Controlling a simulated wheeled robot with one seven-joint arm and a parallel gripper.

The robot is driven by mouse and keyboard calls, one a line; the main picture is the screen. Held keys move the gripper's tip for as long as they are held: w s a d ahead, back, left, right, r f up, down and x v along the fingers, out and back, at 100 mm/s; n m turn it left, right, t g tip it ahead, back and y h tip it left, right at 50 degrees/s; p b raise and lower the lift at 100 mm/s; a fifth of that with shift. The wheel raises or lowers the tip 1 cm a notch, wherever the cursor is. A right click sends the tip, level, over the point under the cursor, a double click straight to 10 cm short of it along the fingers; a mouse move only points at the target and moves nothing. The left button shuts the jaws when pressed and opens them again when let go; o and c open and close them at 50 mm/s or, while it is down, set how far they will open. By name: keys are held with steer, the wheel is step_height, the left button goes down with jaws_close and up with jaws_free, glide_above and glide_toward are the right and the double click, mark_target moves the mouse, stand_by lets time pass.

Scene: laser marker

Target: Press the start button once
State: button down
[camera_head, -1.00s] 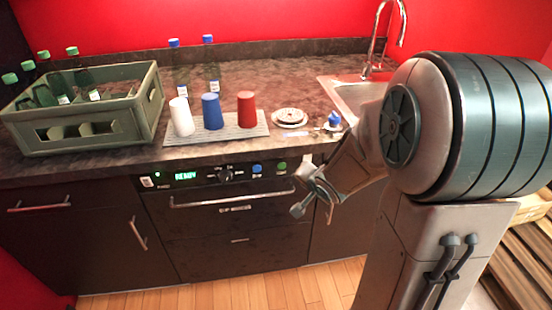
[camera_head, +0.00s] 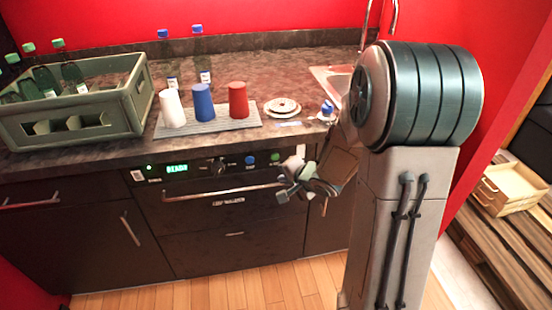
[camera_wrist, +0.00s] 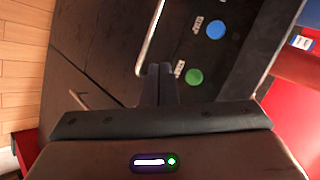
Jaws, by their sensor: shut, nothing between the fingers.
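A dark control panel (camera_head: 205,169) runs along the counter front, with a lit green READY display (camera_head: 177,168) and a knob (camera_head: 217,166). To the knob's right are a blue button (camera_head: 250,160) and a green button (camera_head: 275,158). The wrist view shows the blue button (camera_wrist: 215,29) and the green button (camera_wrist: 194,76), each beside a small white label too blurred to read surely. My gripper (camera_head: 283,190) is shut and empty, just below and right of the green button. In the wrist view its fingertips (camera_wrist: 159,70) lie left of the green button, apparently not touching it.
A long metal handle (camera_head: 225,193) crosses the front below the panel, close to my gripper. On the counter are a bottle crate (camera_head: 75,125), three cups on a grey mat (camera_head: 240,124), stacked plates (camera_head: 283,106) and a small blue-topped bottle (camera_head: 327,109).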

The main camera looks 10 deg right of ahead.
steer(key=w+p, duration=0.1)
steer(key=w, duration=0.5)
steer(key=shift+w, duration=0.4)
steer(key=shift+w+p, duration=0.75)
steer(key=shift+p, duration=0.45)
stand_by(1.9)
stand_by(0.3)
steer(key=shift+s, duration=0.8)
steer(key=shift+s, duration=0.1)
steer(key=s, duration=0.4)
steer(key=shift+s, duration=0.4)
